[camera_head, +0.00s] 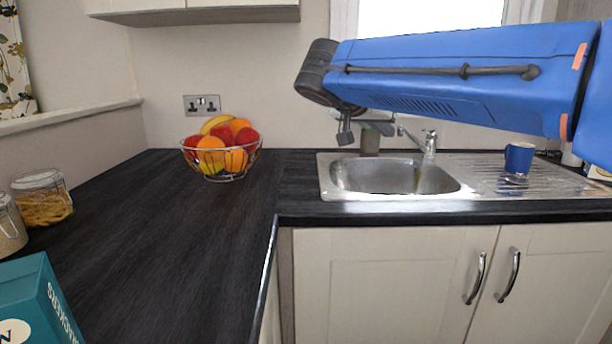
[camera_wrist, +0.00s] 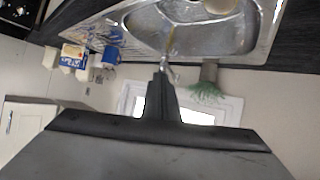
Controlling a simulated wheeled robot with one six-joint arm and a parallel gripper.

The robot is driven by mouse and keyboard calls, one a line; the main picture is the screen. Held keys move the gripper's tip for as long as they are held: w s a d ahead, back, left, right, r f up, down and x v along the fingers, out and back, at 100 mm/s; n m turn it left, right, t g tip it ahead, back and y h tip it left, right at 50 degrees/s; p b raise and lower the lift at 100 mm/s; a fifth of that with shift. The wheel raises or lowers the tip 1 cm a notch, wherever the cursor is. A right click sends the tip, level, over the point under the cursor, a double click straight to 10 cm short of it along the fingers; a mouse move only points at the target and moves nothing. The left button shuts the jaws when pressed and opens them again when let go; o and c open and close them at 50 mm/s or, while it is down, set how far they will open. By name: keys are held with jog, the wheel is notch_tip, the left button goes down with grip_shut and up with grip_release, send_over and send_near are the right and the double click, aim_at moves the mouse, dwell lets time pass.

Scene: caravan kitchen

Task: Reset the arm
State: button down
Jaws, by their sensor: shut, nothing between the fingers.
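My blue arm reaches in from the right in the head view. My gripper (camera_head: 345,132) hangs at its dark end, in front of the back wall and above the left rim of the sink (camera_head: 395,176). Its fingers are small in that view. In the wrist view, which is upside down, my gripper (camera_wrist: 160,82) shows as a dark narrow shape with the fingers together and nothing between them. The sink (camera_wrist: 190,32) lies beyond the fingertips in that view.
A fruit bowl (camera_head: 221,152) stands on the black worktop (camera_head: 165,240), left of the sink. A tap (camera_head: 430,142) and blue mug (camera_head: 519,157) are to the right. Jars (camera_head: 42,198) and a teal box (camera_head: 38,300) stand at left. The middle worktop is clear.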

jog(key=s+d+f+n+g+y, duration=0.2)
jog(key=s+d+f, duration=0.4)
jog(key=s+f, duration=0.25)
jog(key=s+d+f+n+g+y, duration=0.2)
jog(key=s+d+f, duration=0.4)
jog(key=s+f, duration=0.25)
jog(key=s+a+f+n+y, duration=0.1)
jog(key=s+f+n+y, duration=0.2)
jog(key=s+f, duration=1.2)
jog(key=shift+f+y, duration=0.7)
jog(key=shift+f, duration=0.05)
jog(key=shift+a, duration=0.1)
